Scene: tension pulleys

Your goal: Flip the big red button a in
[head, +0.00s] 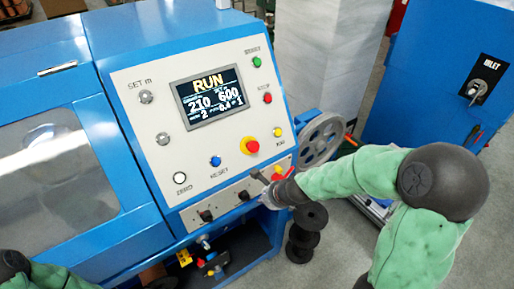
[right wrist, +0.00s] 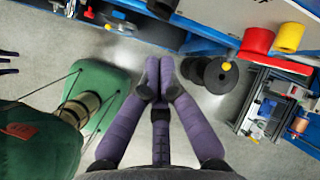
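The big red button (head: 252,147) sits on a yellow base, low on the right of the machine's sloped panel (head: 166,101) in the head view. Its marking is not legible. My right gripper (head: 260,177) is in front of the panel's lower edge, below the button and apart from it. In the right wrist view the purple fingers of my right gripper (right wrist: 159,91) are together at the tips, with nothing seen between them. My left forearm reaches the bottom edge of the head view.
The panel's screen (head: 209,96) reads RUN. A blue button (head: 215,161), a white button (head: 180,178) and a row of black knobs are nearby. Black spools (head: 302,232) stand on the floor below. A red cylinder (right wrist: 257,41) and a yellow one (right wrist: 289,36) show in the right wrist view.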

